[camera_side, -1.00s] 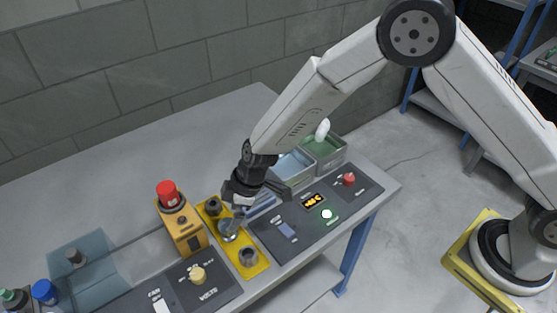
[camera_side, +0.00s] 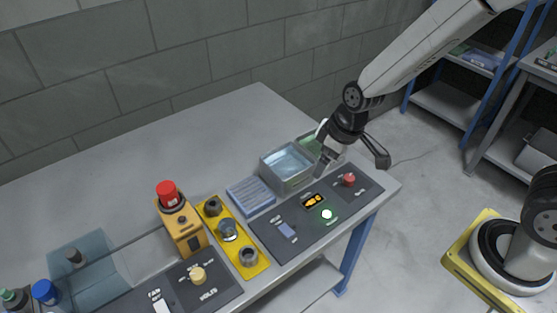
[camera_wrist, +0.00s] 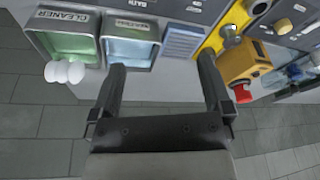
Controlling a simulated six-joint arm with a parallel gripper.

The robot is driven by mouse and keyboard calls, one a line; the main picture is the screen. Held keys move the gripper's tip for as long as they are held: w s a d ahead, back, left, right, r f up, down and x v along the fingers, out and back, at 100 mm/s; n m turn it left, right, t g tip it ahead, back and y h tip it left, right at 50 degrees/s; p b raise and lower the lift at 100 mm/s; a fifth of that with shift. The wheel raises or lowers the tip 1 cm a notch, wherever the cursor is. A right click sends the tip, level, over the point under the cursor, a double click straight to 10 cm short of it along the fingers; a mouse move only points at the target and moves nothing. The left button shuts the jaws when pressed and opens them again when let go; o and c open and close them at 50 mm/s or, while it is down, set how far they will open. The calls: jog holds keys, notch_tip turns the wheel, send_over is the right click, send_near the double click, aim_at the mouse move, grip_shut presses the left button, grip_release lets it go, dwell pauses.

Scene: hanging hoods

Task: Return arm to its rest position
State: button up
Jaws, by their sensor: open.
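My gripper (camera_side: 350,158) is in the side view at the right end of the bench, above the dark control panel and beside the two bins. Its fingers are spread and nothing is between them. In the wrist view my gripper (camera_wrist: 165,80) shows two fingers wide apart, with floor and the bench edge between them. My arm reaches in from the upper right of the side view.
The grey bench (camera_side: 130,170) holds a blue-filled bin (camera_side: 287,165), a green bin (camera_side: 308,143), a ribbed blue tray (camera_side: 251,196), a yellow plate (camera_side: 232,235) and an orange box with red knob (camera_side: 181,225). A blue-legged shelf (camera_side: 455,100) stands at right.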

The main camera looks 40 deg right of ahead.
jog(key=s+d+r+m+h, duration=0.1)
jog(key=s+d+r+m, duration=0.1)
jog(key=s+d+m, duration=0.2)
jog(key=s+d, duration=0.3)
jog(key=s, duration=0.1)
jog(key=shift+s+d, duration=0.2)
jog(key=shift+d, duration=0.05)
